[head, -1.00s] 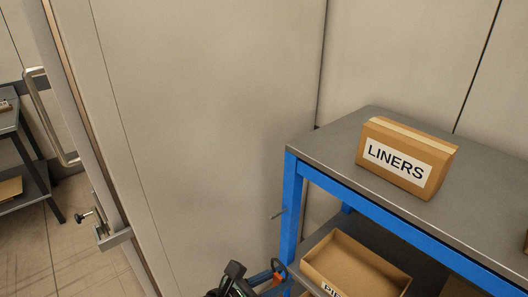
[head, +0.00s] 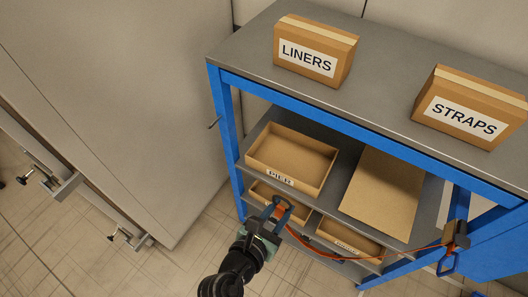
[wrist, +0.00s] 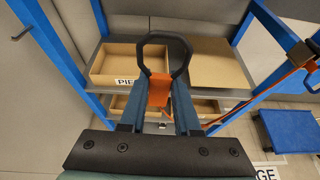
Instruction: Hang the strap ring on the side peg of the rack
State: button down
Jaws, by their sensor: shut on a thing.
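The strap ring (wrist: 184,52) is a dark, roughly round loop on an orange strap end (wrist: 160,92). My gripper (wrist: 158,100) is shut on that end, and the ring sticks out beyond the fingertips. In the head view my gripper (head: 268,222) is in front of the rack's lower shelves. The blue rack (head: 225,112) has a thin grey side peg (head: 214,123) on its left front post. The peg also shows in the wrist view (wrist: 22,33), at the upper left. The ring is apart from the peg, to its right and lower in the head view.
The orange strap (head: 400,252) runs right to a ratchet buckle (head: 456,234) with a blue hook (head: 447,263) at the rack's right side. Cardboard trays (head: 262,160) fill the shelves. LINERS (head: 345,65) and STRAPS (head: 440,85) boxes stand on top.

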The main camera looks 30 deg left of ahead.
jog(key=d+b, duration=1.3)
jog(key=d, duration=4.3)
jog(key=shift+d, duration=0.25)
jog(key=w+b, duration=0.2)
jog(key=w, duration=0.4)
jog(key=shift+w, duration=0.15)
